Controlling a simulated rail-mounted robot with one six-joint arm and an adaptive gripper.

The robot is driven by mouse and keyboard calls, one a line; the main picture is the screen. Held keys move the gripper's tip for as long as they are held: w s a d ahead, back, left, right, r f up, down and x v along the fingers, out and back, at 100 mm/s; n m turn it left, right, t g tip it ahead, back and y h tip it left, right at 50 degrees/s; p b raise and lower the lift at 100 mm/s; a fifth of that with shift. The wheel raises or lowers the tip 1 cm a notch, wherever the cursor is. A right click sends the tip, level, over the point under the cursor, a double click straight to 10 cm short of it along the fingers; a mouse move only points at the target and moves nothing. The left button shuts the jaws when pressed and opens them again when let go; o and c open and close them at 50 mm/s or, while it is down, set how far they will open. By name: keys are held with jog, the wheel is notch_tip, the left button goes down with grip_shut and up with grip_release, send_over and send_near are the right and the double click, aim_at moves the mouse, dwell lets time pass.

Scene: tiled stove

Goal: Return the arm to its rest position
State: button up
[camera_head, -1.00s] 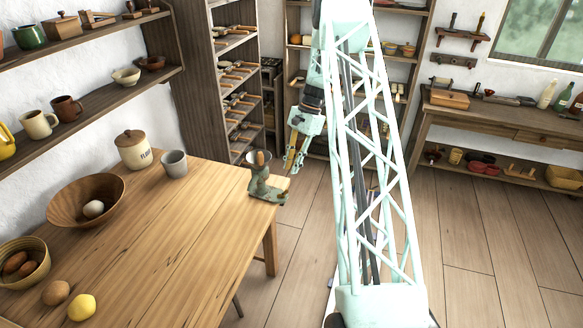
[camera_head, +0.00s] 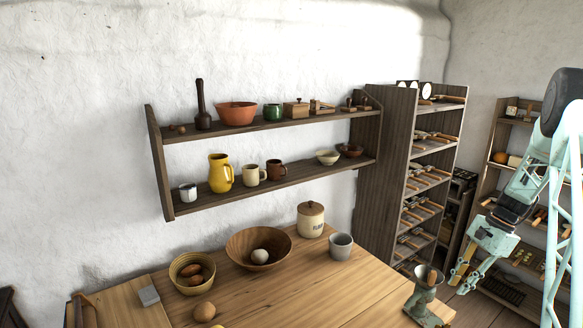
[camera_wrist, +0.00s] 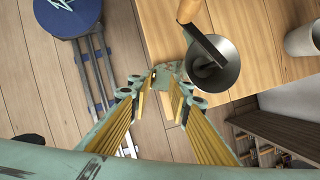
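My gripper (camera_head: 465,274) is at the right of the head view, at the end of my pale green arm. It hangs just right of a green metal grinder (camera_head: 424,297) with a funnel top, which stands at the right corner of the wooden table (camera_head: 376,300). In the wrist view my gripper (camera_wrist: 167,97) shows two yellow-padded fingers spread apart with nothing between them. The grinder's grey funnel (camera_wrist: 222,72) shows beyond the fingertips, with a wooden-handled piece (camera_wrist: 190,12) across it. I cannot tell the exact gap between gripper and grinder.
The table holds a wooden bowl (camera_head: 283,252), a yellow basket (camera_head: 183,286), a flour jar (camera_head: 310,220) and a grey cup (camera_head: 341,247). A wall shelf (camera_head: 210,204) carries a yellow pitcher (camera_head: 220,174) and several vessels. A tall tool rack (camera_head: 381,165) stands behind the table. Floor shows right of it.

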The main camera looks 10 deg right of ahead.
jog(key=s+a+r+n+h, duration=0.1)
jog(key=a+r+n, duration=0.1)
jog(key=a+r, duration=0.6)
jog(key=s+a+r+n, duration=0.15)
jog(key=a+r, duration=0.35)
jog(key=r, duration=0.7)
jog(key=s+a+r+n+t+h, duration=0.1)
jog(key=s+a+r+n, duration=0.2)
jog(key=s+a+r, duration=0.6)
jog(key=s+a+r+n+t+h, duration=0.1)
jog(key=s+a+r+n, duration=0.2)
jog(key=s+a+r, duration=0.55)
jog(key=shift+s+a+r+n+t+h, duration=0.15)
jog(key=shift+s+a+r+n+t, duration=0.8)
jog(key=shift+s+a, duration=2.3)
jog(key=shift+s+a+r+n+t+h, duration=0.25)
jog(key=shift+s+a+n, duration=1.15)
jog(key=shift+s, duration=3.7)
jog(key=shift+s+a+r+n+t+h, duration=0.1)
jog(key=shift+s+a+r+n+t, duration=0.55)
jog(key=shift+s+a+n, duration=2.3)
notch_tip(320, 180, down, 11)
jog(key=d+m+g+b, duration=0.1)
jog(key=m+b, duration=0.2)
jog(key=b, duration=0.4)
jog(key=shift+d+r+g, duration=0.2)
jog(key=shift+d+g, duration=0.15)
